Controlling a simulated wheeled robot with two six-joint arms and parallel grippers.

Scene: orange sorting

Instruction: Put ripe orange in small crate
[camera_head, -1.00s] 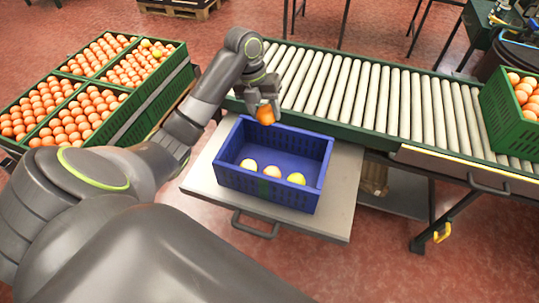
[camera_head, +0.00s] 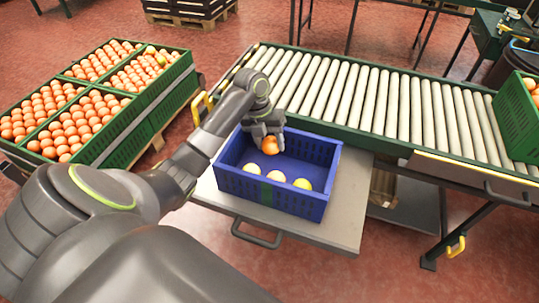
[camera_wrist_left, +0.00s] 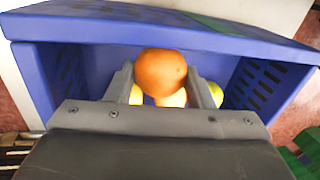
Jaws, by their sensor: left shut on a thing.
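A ripe orange (camera_head: 270,146) is held between the fingers of my left gripper (camera_head: 268,136). The small blue crate (camera_head: 330,170) stands on a pale tray, and the gripper and orange are over its inside, near the back left. Several paler fruits lie on the crate floor at the front, the rightmost yellowish (camera_head: 302,184). In the left wrist view the orange (camera_wrist_left: 161,72) sits between the two fingers (camera_wrist_left: 163,90), with the blue crate wall (camera_wrist_left: 150,30) beyond it. It partly hides the fruits below. My right gripper is not seen.
A roller conveyor (camera_head: 360,95) runs behind the crate. Green crates full of oranges (camera_head: 125,135) stand at the left, and another green crate (camera_head: 518,120) is on the conveyor's right end. The pale tray (camera_head: 340,228) has free room right of the blue crate.

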